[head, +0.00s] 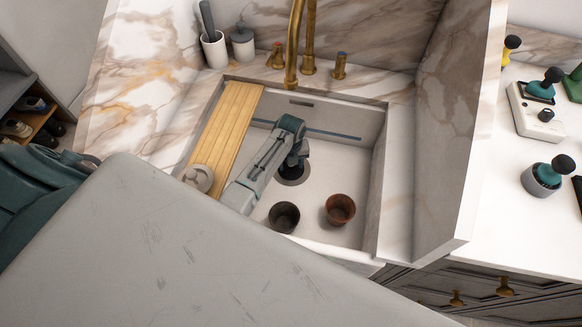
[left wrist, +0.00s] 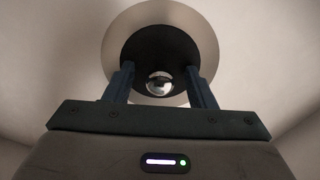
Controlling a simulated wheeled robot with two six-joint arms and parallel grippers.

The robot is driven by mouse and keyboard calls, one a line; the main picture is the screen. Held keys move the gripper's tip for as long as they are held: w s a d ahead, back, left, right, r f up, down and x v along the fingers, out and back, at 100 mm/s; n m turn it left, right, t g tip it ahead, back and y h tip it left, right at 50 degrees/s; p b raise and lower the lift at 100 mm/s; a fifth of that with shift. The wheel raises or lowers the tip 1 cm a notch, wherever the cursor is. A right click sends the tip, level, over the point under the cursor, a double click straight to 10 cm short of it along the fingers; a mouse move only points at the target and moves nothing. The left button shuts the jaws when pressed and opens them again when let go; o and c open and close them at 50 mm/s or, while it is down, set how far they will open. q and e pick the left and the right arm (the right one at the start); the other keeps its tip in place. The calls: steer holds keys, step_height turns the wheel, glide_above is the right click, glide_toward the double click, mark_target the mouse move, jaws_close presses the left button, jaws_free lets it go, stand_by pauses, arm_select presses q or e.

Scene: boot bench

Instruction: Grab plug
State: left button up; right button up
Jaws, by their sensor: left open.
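The plug (left wrist: 159,84) is a dark round disc with a shiny round knob at its centre. It sits in the drain ring (left wrist: 205,45), a pale metal rim in the sink floor. In the head view the dark drain area (head: 292,181) is partly hidden by my left gripper (head: 295,163), which reaches down into the sink (head: 340,165). In the left wrist view my left gripper (left wrist: 160,75) is open, with one finger on each side of the knob. A gap shows between the knob and each finger. My right gripper is not in view.
Two cups, one dark (head: 284,217) and one brown (head: 340,209), stand on the sink floor nearer the front. A slatted wooden board (head: 225,130) lies along the sink's left side. A brass tap (head: 294,45) rises behind. A tall marble panel (head: 440,130) stands at right.

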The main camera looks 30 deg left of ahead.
arm_select(q)
steer(key=shift+c, duration=0.4)
steer(key=c, duration=1)
steer(key=shift+r, duration=0.1)
